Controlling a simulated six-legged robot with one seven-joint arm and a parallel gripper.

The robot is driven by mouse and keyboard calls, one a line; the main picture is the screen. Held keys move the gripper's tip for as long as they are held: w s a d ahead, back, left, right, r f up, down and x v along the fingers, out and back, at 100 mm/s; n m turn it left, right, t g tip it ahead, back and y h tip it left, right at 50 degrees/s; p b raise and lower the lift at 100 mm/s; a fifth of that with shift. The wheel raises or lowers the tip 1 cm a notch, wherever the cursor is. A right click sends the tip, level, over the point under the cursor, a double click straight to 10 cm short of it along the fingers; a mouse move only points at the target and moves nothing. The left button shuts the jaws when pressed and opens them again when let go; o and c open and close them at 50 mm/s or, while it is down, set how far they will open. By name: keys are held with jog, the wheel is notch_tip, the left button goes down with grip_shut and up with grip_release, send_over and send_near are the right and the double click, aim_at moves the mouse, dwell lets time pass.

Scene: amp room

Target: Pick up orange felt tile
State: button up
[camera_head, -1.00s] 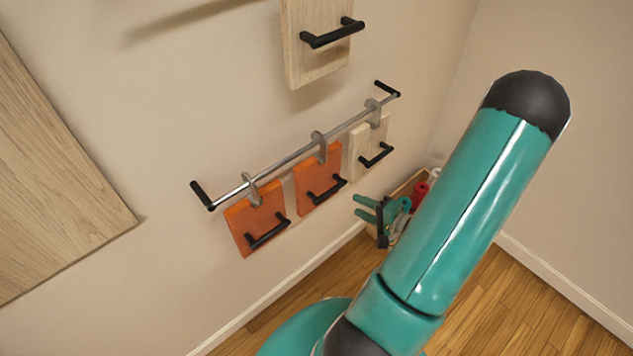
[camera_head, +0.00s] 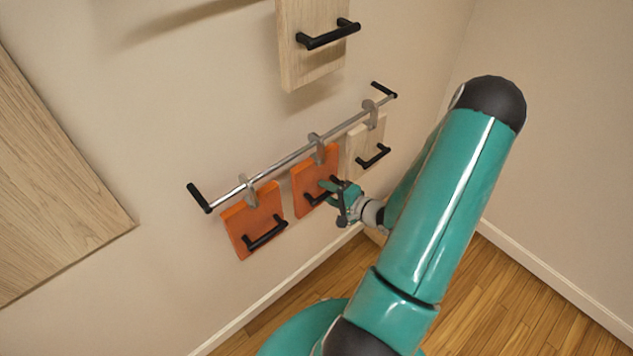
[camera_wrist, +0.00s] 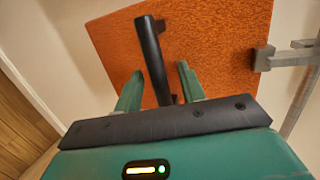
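Two orange felt tiles with black bar handles hang from a metal rail: a left one (camera_head: 245,215) and a middle one (camera_head: 307,178). My gripper (camera_head: 338,190) is at the front of the middle tile, by its handle. In the wrist view an orange tile (camera_wrist: 220,50) fills the upper middle, with its black handle (camera_wrist: 151,50) running up the picture. My gripper's two green fingers (camera_wrist: 160,72) are apart, one on each side of the handle, with gaps showing. The tile still hangs from its grey hook (camera_wrist: 263,59).
The metal rail (camera_head: 275,167) is fixed to the wall by black end brackets. A pale wooden tile (camera_head: 362,140) hangs right of the orange ones. A larger wooden panel (camera_head: 300,65) with a black handle is above. A big wooden board (camera_head: 45,190) is at left.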

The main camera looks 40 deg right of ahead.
jog(key=shift+c, duration=0.4)
grip_shut()
jog(key=shift+r, duration=0.1)
